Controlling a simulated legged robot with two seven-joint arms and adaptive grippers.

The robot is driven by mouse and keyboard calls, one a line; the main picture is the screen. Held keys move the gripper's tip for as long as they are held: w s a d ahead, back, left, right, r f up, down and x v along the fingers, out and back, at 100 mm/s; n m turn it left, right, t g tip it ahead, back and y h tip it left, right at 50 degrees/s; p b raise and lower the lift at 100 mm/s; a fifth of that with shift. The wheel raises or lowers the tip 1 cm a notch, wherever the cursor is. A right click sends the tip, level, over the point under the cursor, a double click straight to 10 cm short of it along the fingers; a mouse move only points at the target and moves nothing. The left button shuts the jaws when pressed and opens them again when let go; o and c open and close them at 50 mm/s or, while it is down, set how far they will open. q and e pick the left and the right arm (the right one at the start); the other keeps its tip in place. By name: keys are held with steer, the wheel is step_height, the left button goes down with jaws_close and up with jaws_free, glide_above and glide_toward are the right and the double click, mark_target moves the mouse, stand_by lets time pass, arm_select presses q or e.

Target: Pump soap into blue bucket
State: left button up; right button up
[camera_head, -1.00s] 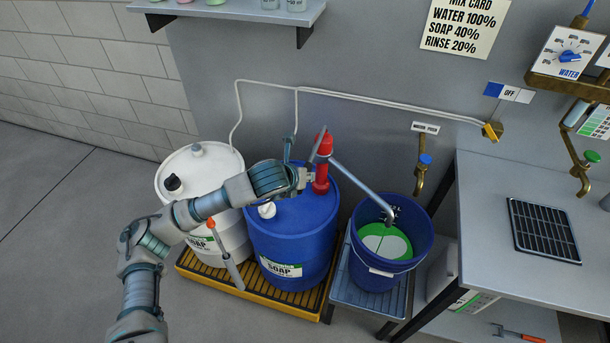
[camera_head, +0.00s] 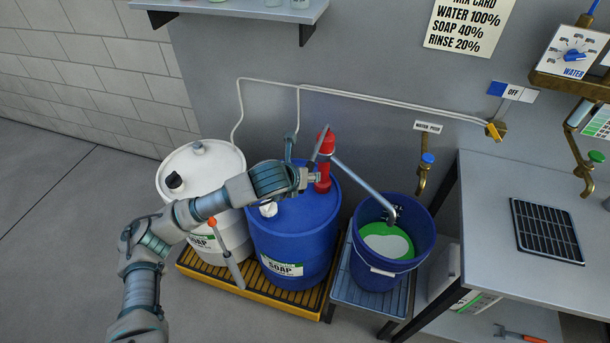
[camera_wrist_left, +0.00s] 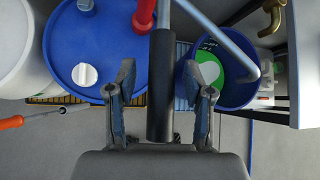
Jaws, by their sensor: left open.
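The blue soap drum (camera_head: 290,235) carries a red pump (camera_head: 324,170) with a grey spout pipe (camera_head: 365,185). The spout reaches over the blue bucket (camera_head: 368,268), which holds a green and pale surface (camera_head: 388,243). My left gripper (camera_head: 312,178) is at the pump, in front of the red body. In the left wrist view its two fingers (camera_wrist_left: 158,80) stand apart on either side of the dark pump handle (camera_wrist_left: 160,115), with gaps visible on both sides. The bucket also shows there (camera_wrist_left: 235,92). My right gripper is not in view.
A white drum (camera_head: 200,165) stands left of the blue one on a yellow-edged pallet (camera_head: 250,290). The bucket sits on a low stand (camera_head: 365,298). A brass water tap (camera_head: 424,172) is on the wall behind it. A grey bench (camera_head: 490,220) stands at right.

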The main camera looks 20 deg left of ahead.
arm_select(q)
steer(key=v, duration=1.2)
